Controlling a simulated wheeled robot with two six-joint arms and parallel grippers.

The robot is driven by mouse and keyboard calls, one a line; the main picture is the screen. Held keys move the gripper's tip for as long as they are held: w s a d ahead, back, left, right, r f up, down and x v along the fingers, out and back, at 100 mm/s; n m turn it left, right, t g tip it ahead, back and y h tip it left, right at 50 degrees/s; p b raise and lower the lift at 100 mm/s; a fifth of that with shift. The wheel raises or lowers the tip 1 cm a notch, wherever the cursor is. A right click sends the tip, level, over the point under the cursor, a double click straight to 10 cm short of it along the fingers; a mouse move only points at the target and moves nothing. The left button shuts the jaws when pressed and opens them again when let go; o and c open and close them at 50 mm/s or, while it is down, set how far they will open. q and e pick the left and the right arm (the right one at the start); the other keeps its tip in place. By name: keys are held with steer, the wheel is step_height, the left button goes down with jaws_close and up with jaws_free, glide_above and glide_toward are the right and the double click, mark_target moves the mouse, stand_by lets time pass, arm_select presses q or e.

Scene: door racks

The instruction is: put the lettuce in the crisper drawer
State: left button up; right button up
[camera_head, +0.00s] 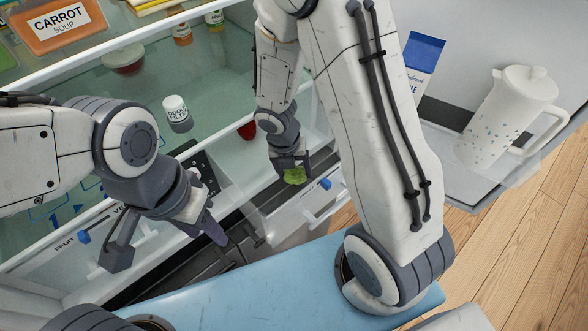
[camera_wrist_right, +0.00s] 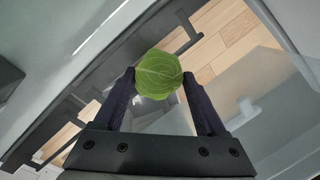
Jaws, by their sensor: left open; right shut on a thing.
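The green lettuce (camera_head: 295,176) is held between the fingertips of my right gripper (camera_head: 291,166). In the right wrist view the lettuce (camera_wrist_right: 158,74) sits between the two dark fingers of that gripper (camera_wrist_right: 159,82), and its veined top shows. My left gripper (camera_head: 165,243) is open and empty, in front of the drawer labels at the fridge's lower left. A "FRUIT" label (camera_head: 65,241) shows there; a second label beginning "VE" is partly hidden by my left gripper. A clear drawer front with a blue knob (camera_head: 325,184) is beside the lettuce. Whether that drawer is open, I cannot tell.
A white jar (camera_head: 177,112) and a red-bottomed bowl (camera_head: 124,58) stand on fridge shelves. A carrot soup box (camera_head: 58,20) is at upper left. A white pitcher (camera_head: 510,115) and a blue-topped carton (camera_head: 422,62) stand in the door rack. Wooden floor (camera_head: 530,240) is clear at right.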

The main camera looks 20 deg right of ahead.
mark_target(287, 175)
steer(key=shift+f, duration=0.35)
steer(key=o, duration=1.3)
step_height(287, 175, up, 12)
steer(key=a+p, duration=0.2)
steer(key=p, duration=0.2)
steer(key=s+a+r+m+y, duration=0.1)
steer(key=s+a+r+m, duration=0.2)
steer(key=s+m, duration=0.2)
steer(key=s+a+r+m+y, duration=0.1)
steer(key=s+a+r+m, duration=0.2)
steer(key=s+m, duration=0.3)
steer(key=s+a+r+m+y, duration=0.1)
steer(key=s+a+r+m, duration=0.3)
steer(key=m, duration=0.9)
steer(key=shift+s+r, duration=0.15)
steer(key=shift+s, duration=0.35)
steer(key=shift+s+r, duration=0.15)
steer(key=shift+s, duration=0.35)
steer(key=shift+f, duration=0.1)
